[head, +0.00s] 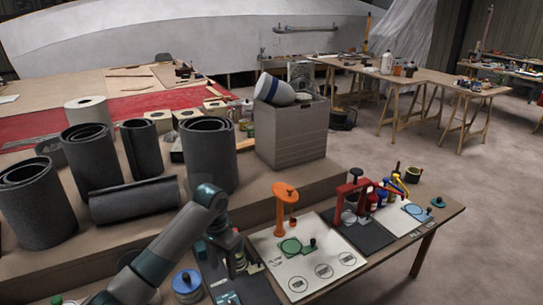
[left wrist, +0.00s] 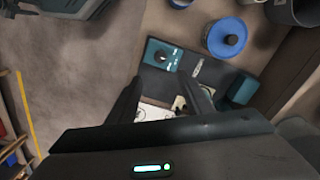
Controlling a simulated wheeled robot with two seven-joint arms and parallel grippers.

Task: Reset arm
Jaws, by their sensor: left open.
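My left arm comes in from the lower left in the head view, and my left gripper (head: 236,262) points down over the dark mat at the left of the workbench. In the left wrist view the two dark fingers of my left gripper (left wrist: 160,92) stand apart. Between and beyond them lie a dark mat and part of a white sheet with a small pale thing. I see nothing held between the fingers. What lies right under the fingertips is partly hidden. My right gripper is in neither view.
A teal box with a knob (left wrist: 162,57) and a blue-lidded tub (head: 187,282) are near the gripper. An orange stand (head: 285,192), a white board (head: 262,245) with a green disc, and a red press (head: 354,190) stand rightward. Dark rolls (head: 208,155) and a grey crate (head: 290,135) stand behind.

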